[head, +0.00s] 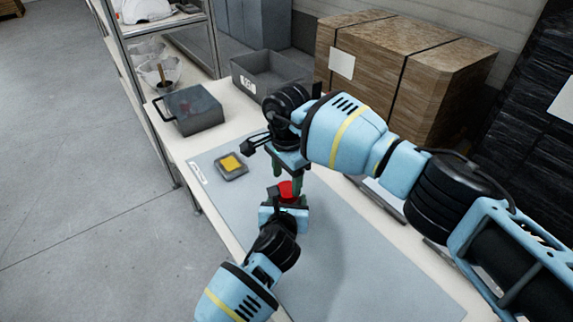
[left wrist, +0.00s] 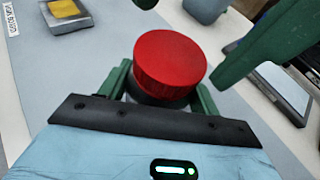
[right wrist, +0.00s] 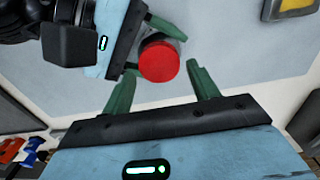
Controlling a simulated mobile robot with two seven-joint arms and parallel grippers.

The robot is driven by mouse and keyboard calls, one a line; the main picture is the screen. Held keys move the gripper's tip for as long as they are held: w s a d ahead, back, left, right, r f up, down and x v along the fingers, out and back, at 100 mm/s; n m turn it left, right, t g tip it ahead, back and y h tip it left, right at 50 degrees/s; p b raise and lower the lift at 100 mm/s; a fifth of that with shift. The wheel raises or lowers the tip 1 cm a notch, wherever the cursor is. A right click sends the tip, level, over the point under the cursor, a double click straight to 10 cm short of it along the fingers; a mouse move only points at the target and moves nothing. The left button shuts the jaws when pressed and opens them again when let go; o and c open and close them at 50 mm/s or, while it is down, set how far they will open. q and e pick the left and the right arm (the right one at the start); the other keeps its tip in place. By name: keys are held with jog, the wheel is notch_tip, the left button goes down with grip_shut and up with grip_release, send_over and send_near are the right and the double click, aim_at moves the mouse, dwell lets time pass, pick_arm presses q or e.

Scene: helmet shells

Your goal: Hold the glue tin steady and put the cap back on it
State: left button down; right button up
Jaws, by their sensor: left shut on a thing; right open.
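The red cap (head: 287,188) sits on top of the glue tin (left wrist: 158,99), of which only a little grey side shows below it; I cannot tell how tightly it sits. My left gripper (left wrist: 162,92) is shut on the tin, one green finger on each side just below the cap. My right gripper (right wrist: 162,85) is open above the cap, its fingers spread and apart from it. The cap is between and beyond those fingertips in the right wrist view (right wrist: 159,62). In the head view the right gripper hides part of the tin.
A small grey tray with a yellow pad (head: 231,166) lies on the grey mat (head: 350,262). A metal box (head: 193,112) and a grey bin (head: 262,84) stand behind. Brown cartons (head: 432,88) stand at the back right. The front of the mat is clear.

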aim_at(286, 189)
jog(key=shift+f, duration=1.5)
jog(key=c, duration=0.8)
jog(key=shift+w+m, duration=0.1)
jog(key=shift+m, duration=1.6)
jog(key=o, duration=1.1)
jog(key=shift+c, duration=0.2)
